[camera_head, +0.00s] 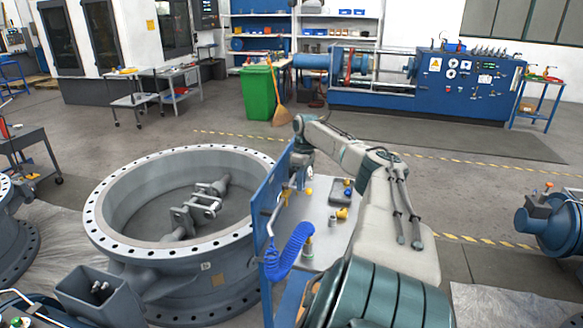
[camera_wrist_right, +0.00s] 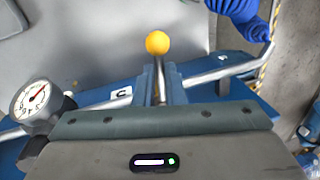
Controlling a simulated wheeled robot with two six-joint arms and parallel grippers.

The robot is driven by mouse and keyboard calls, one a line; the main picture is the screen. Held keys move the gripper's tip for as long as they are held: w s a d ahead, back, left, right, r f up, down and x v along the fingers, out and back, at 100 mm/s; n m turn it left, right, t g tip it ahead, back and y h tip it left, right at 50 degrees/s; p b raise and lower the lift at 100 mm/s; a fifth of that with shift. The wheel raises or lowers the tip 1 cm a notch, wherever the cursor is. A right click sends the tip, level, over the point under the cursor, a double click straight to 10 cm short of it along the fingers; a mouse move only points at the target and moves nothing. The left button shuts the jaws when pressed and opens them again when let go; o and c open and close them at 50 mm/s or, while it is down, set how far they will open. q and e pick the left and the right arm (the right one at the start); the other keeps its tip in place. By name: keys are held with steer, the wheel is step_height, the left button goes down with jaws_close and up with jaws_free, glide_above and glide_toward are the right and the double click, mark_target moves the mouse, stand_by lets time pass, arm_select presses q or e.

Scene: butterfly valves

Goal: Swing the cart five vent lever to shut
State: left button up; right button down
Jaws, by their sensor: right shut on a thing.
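In the right wrist view a lever with a round yellow knob (camera_wrist_right: 158,42) stands up between the fingers of my right gripper (camera_wrist_right: 160,84). The gripper is shut on the lever's thin metal stem below the knob. A white label (camera_wrist_right: 121,92) with a dark mark sits just left; I cannot read it surely. In the head view my right gripper (camera_head: 299,176) is at the top of the upright blue panel (camera_head: 262,215) of a cart; its fingers are small there and partly hide the lever. My left gripper does not show.
A pressure gauge (camera_wrist_right: 38,100) and a metal pipe (camera_wrist_right: 221,75) run beside the lever. A blue coiled hose (camera_head: 290,252) hangs on the cart, whose grey top (camera_head: 325,225) holds small fittings. A large flanged valve ring (camera_head: 180,245) stands close left.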

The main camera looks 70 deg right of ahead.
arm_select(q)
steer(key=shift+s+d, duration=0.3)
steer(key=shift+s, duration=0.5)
arm_select(e)
steer(key=shift+d+n, duration=0.3)
steer(key=shift+n, duration=0.4)
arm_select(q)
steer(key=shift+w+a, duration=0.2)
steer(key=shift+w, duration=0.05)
arm_select(e)
steer(key=c, duration=1.5)
jaws_free()
steer(key=shift+d, duration=0.1)
steer(key=shift+w, duration=0.1)
